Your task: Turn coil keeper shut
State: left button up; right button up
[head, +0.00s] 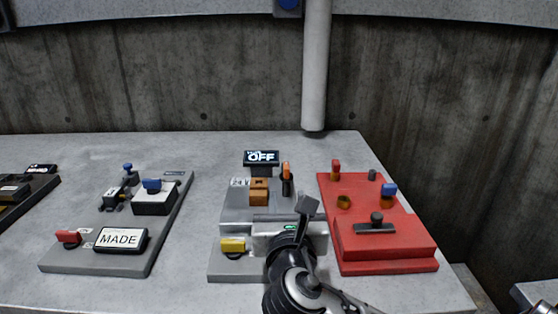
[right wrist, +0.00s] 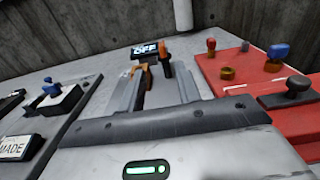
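The middle grey panel (head: 222,262) carries a sign reading OFF (head: 262,157), a 24V label, an orange-brown block (head: 259,191) and an upright orange-topped lever (head: 286,173). I cannot tell for certain which of these parts is the coil keeper. My right gripper (head: 287,207) is over this panel, pointing away toward the block and lever. In the right wrist view its two fingers (right wrist: 160,78) stand apart with nothing held between them. The block (right wrist: 144,71) and lever (right wrist: 165,54) show beyond the fingertips; contact cannot be told. My left gripper is out of view.
A red panel (head: 390,255) with knobs stands close on the right. A yellow piece (head: 233,244) is on the middle panel's near left. Left are a grey panel (head: 80,262) with a MADE sign (head: 120,238) and a dark panel (head: 41,187).

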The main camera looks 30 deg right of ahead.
aim_at(287, 169)
jog(key=x, duration=1.4)
grip_shut()
